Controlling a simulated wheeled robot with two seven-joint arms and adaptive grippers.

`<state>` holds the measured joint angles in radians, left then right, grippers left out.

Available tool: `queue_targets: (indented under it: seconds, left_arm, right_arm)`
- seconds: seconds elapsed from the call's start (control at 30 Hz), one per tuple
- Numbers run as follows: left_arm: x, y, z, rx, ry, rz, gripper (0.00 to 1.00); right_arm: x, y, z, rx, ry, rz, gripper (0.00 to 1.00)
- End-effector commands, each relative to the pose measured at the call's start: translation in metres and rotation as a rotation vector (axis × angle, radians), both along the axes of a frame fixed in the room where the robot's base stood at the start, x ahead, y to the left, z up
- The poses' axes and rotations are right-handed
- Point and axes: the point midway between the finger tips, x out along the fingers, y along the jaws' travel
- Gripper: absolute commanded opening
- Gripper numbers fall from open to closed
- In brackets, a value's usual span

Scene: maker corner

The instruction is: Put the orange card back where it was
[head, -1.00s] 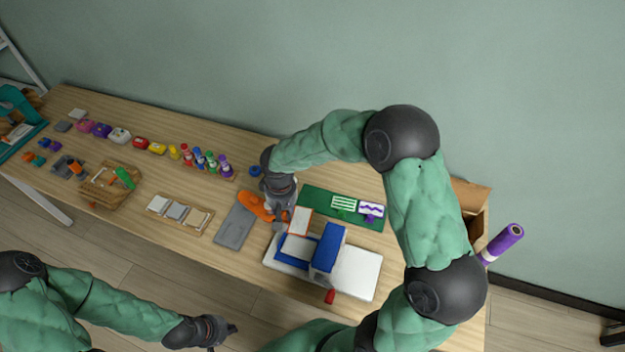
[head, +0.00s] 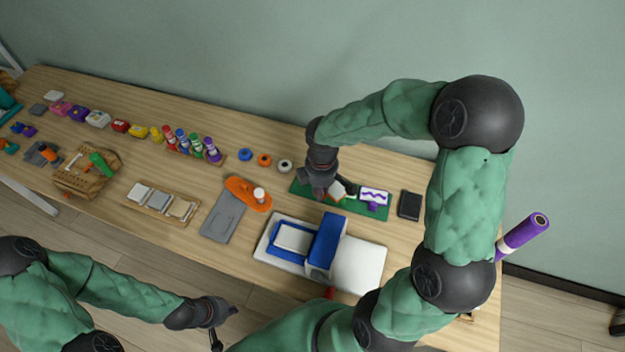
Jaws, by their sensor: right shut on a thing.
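The orange card (head: 335,190), white with an orange-red edge, is partly hidden by my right gripper (head: 326,193), which is shut on it. They are over the green mat (head: 311,192); I cannot tell whether the card touches the mat. A purple-wave card (head: 374,195) lies on the mat to the right. A green card (head: 350,187) is mostly hidden behind the gripper. My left gripper (head: 226,325) is empty in front of the table, its fingers apart.
A blue-and-white press (head: 325,240) stands on a white board (head: 359,264) in front of the mat. An orange tool (head: 247,194) lies by a grey plate (head: 222,217). Ink rings (head: 264,160) are behind, a dark box (head: 409,205) to the right. Bottles and trays fill the left.

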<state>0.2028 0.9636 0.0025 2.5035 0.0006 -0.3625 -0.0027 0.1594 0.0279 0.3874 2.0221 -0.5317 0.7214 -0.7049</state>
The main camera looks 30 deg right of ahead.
Motion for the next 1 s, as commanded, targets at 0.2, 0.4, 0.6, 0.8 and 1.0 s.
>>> queue_targets:
  seconds: [0.2,0.4,0.6,0.8,1.0]
  left_arm:
    - [0.0,0.0,-0.003,0.0,0.0,0.0,0.0]
    - [0.0,0.0,-0.012,0.0,0.0,0.0,0.0]
    - [0.0,0.0,-0.021,0.0,0.0,0.0,0.0]
    - [0.0,0.0,-0.033,0.0,0.0,0.0,0.0]
    - [0.0,0.0,-0.042,0.0,0.0,0.0,0.0]
  right_arm:
    - [-0.007,-0.009,0.0,0.0,-0.001,0.113,0.0]
    - [0.02,-0.012,-0.015,0.001,0.002,0.124,0.0]
    - [0.06,-0.016,-0.032,-0.001,0.0,0.121,0.0]
    - [0.093,-0.02,-0.059,0.0,0.003,0.122,0.0]
    - [0.116,-0.023,-0.086,0.0,0.002,0.121,0.0]
